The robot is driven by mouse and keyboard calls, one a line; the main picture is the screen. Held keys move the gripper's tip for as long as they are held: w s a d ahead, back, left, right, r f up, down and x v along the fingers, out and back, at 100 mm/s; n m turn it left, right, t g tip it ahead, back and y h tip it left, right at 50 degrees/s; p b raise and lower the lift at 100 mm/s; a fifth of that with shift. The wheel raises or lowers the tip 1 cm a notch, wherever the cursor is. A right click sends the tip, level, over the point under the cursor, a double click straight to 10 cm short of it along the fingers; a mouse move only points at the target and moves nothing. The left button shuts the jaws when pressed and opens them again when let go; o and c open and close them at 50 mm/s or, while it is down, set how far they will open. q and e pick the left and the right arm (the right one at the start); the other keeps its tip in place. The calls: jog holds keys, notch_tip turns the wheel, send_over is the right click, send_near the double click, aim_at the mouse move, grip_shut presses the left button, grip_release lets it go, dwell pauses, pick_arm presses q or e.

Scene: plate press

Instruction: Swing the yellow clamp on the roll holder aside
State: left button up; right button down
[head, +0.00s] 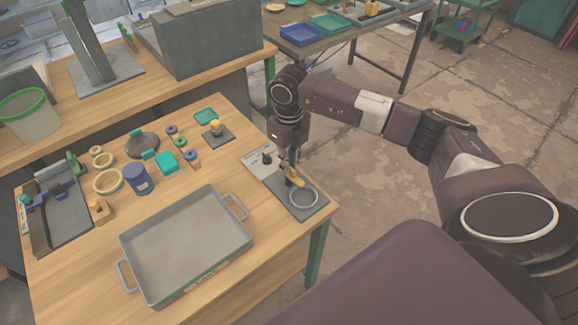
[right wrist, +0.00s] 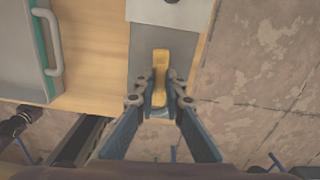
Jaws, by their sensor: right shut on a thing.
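The roll holder (head: 316,207) is a grey plate at the right front corner of the wooden table, with a pale ring lying on its front part. Its yellow clamp (head: 298,181) is a small yellow bar beside the ring. In the right wrist view the clamp (right wrist: 161,66) lies lengthwise between the fingers. My right gripper (right wrist: 160,82) comes down from above and is shut on the clamp, one finger on each side. In the head view the fingers are small and partly hide the clamp. My left gripper does not show.
A large grey tray (head: 185,240) with handles stands left of the roll holder. A blue jar (head: 138,179), rings and small parts lie farther left. The table's right edge is close to the holder, with open floor (head: 385,235) beyond.

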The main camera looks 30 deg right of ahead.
jog(key=n+b, duration=0.3)
jog(key=n, duration=0.1)
jog(key=shift+w+f+b, duration=0.1)
jog(key=shift+f+b, duration=0.1)
jog(key=shift+b, duration=0.15)
jog(key=n+b, duration=0.3)
jog(key=n, duration=0.2)
jog(key=shift+n+b, duration=0.4)
jog(key=n+b, duration=0.2)
jog(key=n, duration=0.2)
jog(key=shift+r, duration=0.1)
jog(key=shift+r+n+b, duration=0.1)
jog(key=shift+n+b, duration=0.65)
jog(key=shift+n, duration=0.95)
jog(key=c, duration=2)
grip_release()
